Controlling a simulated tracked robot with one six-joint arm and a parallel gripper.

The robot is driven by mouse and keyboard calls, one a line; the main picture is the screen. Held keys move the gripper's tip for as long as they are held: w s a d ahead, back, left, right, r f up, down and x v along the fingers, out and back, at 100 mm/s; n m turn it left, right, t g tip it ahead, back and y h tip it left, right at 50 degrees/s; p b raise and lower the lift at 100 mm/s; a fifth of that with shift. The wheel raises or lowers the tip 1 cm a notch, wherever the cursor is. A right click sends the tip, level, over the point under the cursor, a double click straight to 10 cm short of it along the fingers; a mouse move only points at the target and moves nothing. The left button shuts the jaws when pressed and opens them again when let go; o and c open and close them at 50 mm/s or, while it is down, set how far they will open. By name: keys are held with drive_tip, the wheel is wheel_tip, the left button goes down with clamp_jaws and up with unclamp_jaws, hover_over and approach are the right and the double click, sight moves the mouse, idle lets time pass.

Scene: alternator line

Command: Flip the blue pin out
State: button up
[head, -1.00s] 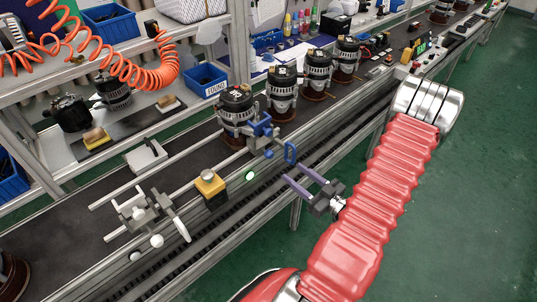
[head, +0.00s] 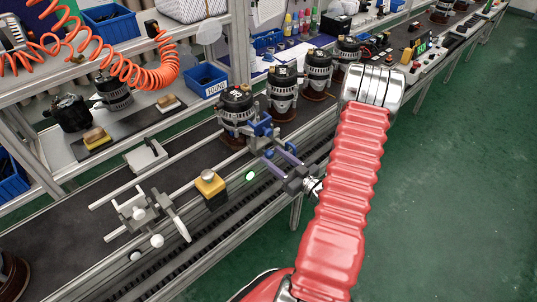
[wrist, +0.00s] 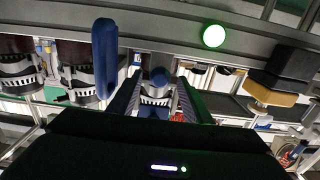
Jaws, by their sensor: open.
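A blue stop mechanism (head: 262,124) is on the conveyor's near rail, beside the nearest standing alternator. Its blue loop-shaped part (head: 290,148) sticks out toward me and shows as an upright blue bar (wrist: 105,57) left of the fingers in the wrist view. A round blue knob (wrist: 160,77) shows between the fingers in the wrist view. I cannot tell which of these is the pin. My gripper (head: 272,155) is open, its purple fingers pointing at the mechanism. The wrist view shows the fingers (wrist: 158,92) either side of the knob; whether they touch it is unclear.
A yellow-topped box (head: 210,184) and a green light (head: 250,176) are on the near rail, left of my gripper. Several alternators (head: 282,92) stand along the belt behind. A clamp-like fixture (head: 138,212) is further left. Green floor is free to the right.

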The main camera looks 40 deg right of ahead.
sight(272, 156)
drive_tip(key=shift+w+a, duration=0.1)
drive_tip(key=shift+w, duration=1.4)
drive_tip(key=shift+c, duration=0.4)
clamp_jaws()
